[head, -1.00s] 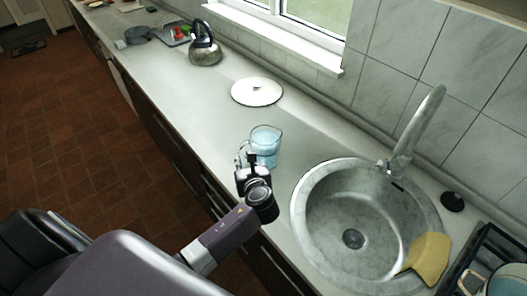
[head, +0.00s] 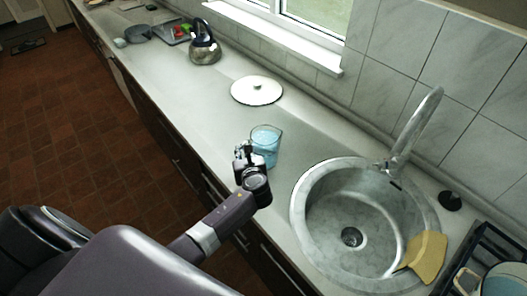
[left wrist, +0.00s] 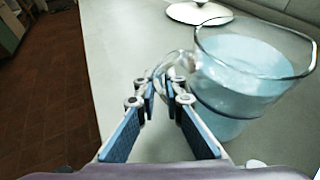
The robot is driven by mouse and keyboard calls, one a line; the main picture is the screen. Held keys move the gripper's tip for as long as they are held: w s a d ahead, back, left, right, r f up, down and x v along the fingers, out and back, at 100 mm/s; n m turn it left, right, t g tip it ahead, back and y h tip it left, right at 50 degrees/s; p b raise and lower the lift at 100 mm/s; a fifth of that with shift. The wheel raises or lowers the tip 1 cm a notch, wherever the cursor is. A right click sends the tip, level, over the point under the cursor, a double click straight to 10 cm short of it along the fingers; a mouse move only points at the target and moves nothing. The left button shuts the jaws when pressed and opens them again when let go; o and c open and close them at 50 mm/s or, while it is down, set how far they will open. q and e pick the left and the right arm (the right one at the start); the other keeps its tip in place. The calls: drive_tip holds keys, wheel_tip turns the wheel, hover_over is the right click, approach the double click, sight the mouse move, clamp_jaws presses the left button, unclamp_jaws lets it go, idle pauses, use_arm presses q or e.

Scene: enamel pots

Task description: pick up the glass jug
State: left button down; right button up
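The glass jug (head: 266,146) stands upright on the counter left of the sink and holds light blue liquid. In the left wrist view the jug (left wrist: 245,75) fills the upper right, with its clear handle (left wrist: 175,65) facing my gripper. My left gripper (head: 243,153) is beside the jug on its near side. In the left wrist view the two blue-padded fingers of the gripper (left wrist: 161,95) are apart, with a gap between them. The handle lies at or just beyond the fingertips; I cannot tell whether they touch it. My right gripper is not in view.
A round steel sink (head: 310,235) with a tap (head: 415,130) is to the right, with a yellow cloth (head: 426,256) over its rim. A white lid (head: 257,91) lies behind the jug. A kettle (head: 205,50) stands farther back. The counter left of the jug is clear.

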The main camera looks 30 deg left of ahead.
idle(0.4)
use_arm(q)
drive_tip(key=shift+w+r, duration=0.1)
drive_tip(key=shift+r, duration=0.15)
drive_tip(key=shift+f, duration=0.15)
drive_tip(key=shift+a+r, duration=0.15)
drive_tip(key=shift+r, duration=0.5)
wheel_tip(320, 180, up, 19)
drive_tip(key=b, duration=0.1)
idle(0.9)
drive_tip(key=shift+w, duration=0.1)
